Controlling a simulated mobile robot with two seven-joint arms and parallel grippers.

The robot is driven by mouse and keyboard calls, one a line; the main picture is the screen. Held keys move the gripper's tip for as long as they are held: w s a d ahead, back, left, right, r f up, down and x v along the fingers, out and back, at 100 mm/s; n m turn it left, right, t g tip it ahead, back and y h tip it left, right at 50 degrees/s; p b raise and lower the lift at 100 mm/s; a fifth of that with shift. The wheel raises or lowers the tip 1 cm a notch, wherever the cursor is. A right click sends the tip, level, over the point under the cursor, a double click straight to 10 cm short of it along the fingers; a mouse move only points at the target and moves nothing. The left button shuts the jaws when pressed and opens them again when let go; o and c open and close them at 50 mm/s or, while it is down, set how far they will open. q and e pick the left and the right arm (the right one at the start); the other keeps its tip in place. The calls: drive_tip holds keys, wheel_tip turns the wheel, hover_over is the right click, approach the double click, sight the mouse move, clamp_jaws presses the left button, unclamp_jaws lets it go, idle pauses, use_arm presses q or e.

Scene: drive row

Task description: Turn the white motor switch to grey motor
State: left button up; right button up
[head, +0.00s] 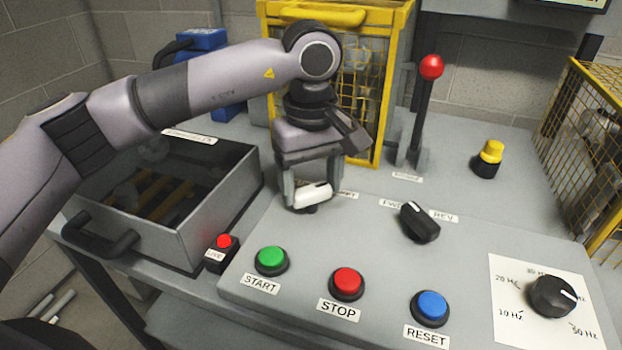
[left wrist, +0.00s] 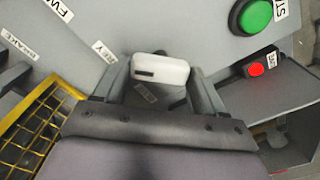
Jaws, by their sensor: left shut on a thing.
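The white motor switch (head: 312,194) is a white rotary handle on the grey sloped panel, behind the green START button. My left gripper (head: 311,196) comes down over it from above, with its fingers on either side and shut on it. In the left wrist view the white switch (left wrist: 160,70) lies between the two fingers, with a dark slot mark near its left end. The label by the switch is partly covered by the gripper, and the position marks cannot be fully read. My right gripper is not in view.
A black FWD/REV switch (head: 420,222) stands to the right. START (head: 271,260), STOP (head: 347,283) and RESET (head: 430,307) buttons line the front. A red-knobbed lever (head: 431,68) and yellow cage (head: 391,80) stand behind. A grey lidded box (head: 214,205) is left.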

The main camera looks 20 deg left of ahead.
sight(311, 189)
use_arm(q)
drive_tip(key=o, duration=1)
drive_tip(key=shift+o, duration=0.2)
drive_tip(key=shift+r+p, duration=0.35)
drive_tip(key=shift+r, duration=3.3)
drive_tip(key=shift+s, duration=0.1)
